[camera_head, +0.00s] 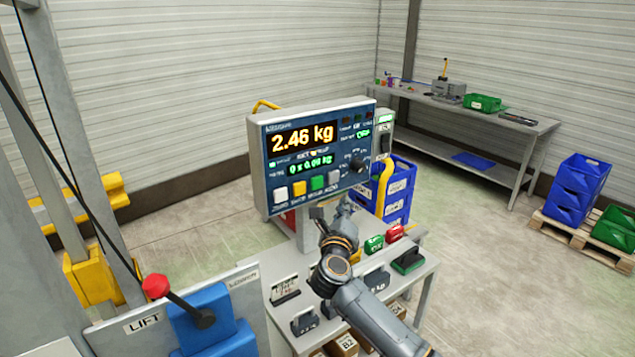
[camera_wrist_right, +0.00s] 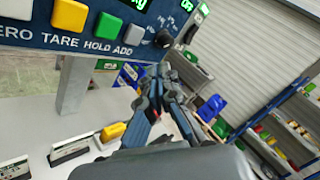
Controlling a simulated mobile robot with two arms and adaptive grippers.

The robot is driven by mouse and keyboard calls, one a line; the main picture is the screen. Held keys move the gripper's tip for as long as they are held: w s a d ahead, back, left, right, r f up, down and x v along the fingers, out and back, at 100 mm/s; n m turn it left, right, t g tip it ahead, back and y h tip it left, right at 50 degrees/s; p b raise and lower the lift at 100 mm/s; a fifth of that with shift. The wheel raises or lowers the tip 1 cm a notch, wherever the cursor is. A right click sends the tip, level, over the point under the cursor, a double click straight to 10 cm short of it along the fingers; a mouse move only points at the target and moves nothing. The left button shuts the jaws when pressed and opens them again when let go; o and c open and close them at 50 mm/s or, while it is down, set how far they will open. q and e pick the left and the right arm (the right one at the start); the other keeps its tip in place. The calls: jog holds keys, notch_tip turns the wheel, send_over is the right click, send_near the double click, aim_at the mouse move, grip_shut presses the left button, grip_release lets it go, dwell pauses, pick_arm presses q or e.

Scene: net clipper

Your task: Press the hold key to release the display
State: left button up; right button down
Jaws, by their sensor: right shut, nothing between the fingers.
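The scale display (camera_head: 317,152) shows 2.46 kg in amber, with a smaller green line below. Along its lower edge sit a white, a yellow, a green and a grey key. The green hold key (camera_head: 318,182) is third from the left; it also shows in the right wrist view (camera_wrist_right: 107,25) above the word HOLD. My right gripper (camera_head: 344,208) is shut and empty, just below and right of the keys, apart from the hold key. Its fingers show in the right wrist view (camera_wrist_right: 152,88). My left gripper is out of view.
A dark knob (camera_head: 357,165) stands out at the panel's right. The small table (camera_head: 340,283) below carries several small blocks and a red and a green item. A lift panel with a red-topped lever (camera_head: 156,287) stands at the left. Blue crates (camera_head: 397,190) stand behind.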

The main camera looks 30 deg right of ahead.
aim_at(317, 183)
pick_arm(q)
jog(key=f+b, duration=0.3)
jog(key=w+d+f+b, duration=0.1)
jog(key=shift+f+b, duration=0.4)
pick_arm(e)
jog(key=w, duration=0.9)
jog(key=shift+w+f, duration=0.25)
jog(key=shift+f, duration=0.1)
jog(key=shift+d, duration=0.1)
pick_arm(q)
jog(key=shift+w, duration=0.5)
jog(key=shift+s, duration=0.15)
pick_arm(e)
jog(key=shift+w, duration=0.15)
